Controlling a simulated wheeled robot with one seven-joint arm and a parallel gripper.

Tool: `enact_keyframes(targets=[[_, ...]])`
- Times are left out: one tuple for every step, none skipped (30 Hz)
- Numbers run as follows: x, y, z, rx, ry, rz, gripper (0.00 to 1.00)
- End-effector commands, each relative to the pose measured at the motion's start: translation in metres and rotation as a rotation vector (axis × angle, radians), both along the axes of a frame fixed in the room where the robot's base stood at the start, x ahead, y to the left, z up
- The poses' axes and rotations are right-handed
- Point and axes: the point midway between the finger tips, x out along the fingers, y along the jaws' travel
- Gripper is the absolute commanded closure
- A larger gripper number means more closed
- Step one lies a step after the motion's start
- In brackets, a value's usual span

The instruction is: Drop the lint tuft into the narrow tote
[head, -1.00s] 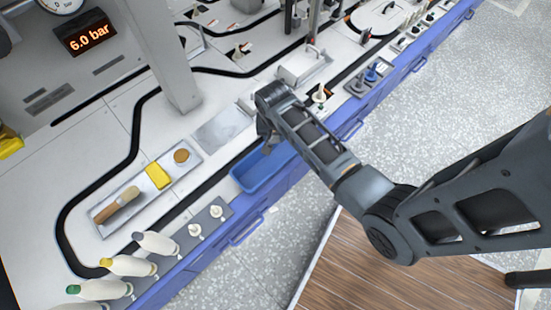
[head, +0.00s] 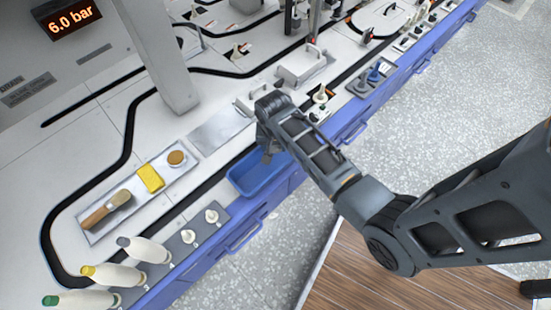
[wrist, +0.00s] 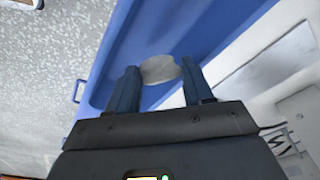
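The lint tuft (wrist: 158,69) is a small grey rounded lump in the wrist view. It fills the gap between the two fingertips of my gripper (wrist: 160,72), which looks shut on it. The narrow tote is a blue open bin; its inside wall shows beyond the tuft in the wrist view (wrist: 120,50). In the head view the tote (head: 238,182) sits at the counter's front edge. My gripper (head: 267,150) points down over the tote's far right end there. The tuft cannot be made out in the head view.
A tray (head: 95,228) with a brush (head: 107,210), a yellow block (head: 151,178) and a round brown item (head: 176,158) lies left of the tote. Bottle-like bobbins (head: 145,250) and small white pegs stand nearer. A metal plate (head: 220,128) lies behind the tote.

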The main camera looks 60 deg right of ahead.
Motion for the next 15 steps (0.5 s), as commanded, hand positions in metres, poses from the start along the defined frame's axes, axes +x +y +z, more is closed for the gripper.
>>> enact_keyframes(targets=[[0.0000, 0.0001, 0.0000, 0.000, 0.000, 0.000, 0.44], [0.0000, 0.0001, -0.0001, 0.000, 0.000, 0.000, 0.41], [0.0000, 0.0000, 0.0000, 0.000, 0.000, 0.000, 0.37], [0.0000, 0.0000, -0.0001, 0.000, 0.000, 0.000, 0.34], [0.0000, 0.0000, -0.0001, 0.000, 0.000, 0.000, 0.32], [0.0000, 0.0000, -0.0001, 0.000, 0.000, 0.000, 0.32], [0.0000, 0.0000, -0.0001, 0.000, 0.000, 0.000, 0.32], [0.0000, 0.0000, -0.0001, 0.000, 0.000, 0.000, 0.32], [0.0000, 0.0001, -0.0001, 0.000, 0.000, 0.000, 0.32], [0.0000, 0.0001, -0.0001, 0.000, 0.000, 0.000, 0.32], [-0.0001, 0.0001, 0.0001, 0.000, 0.000, 0.000, 0.32], [0.0000, 0.0002, 0.0010, 0.000, 0.000, 0.000, 0.32], [0.0000, 0.0003, 0.0025, 0.000, 0.000, 0.000, 0.32], [0.0000, 0.0005, 0.0047, -0.001, 0.000, 0.000, 0.32], [-0.0001, 0.0009, 0.0088, 0.000, -0.001, 0.000, 0.32]])
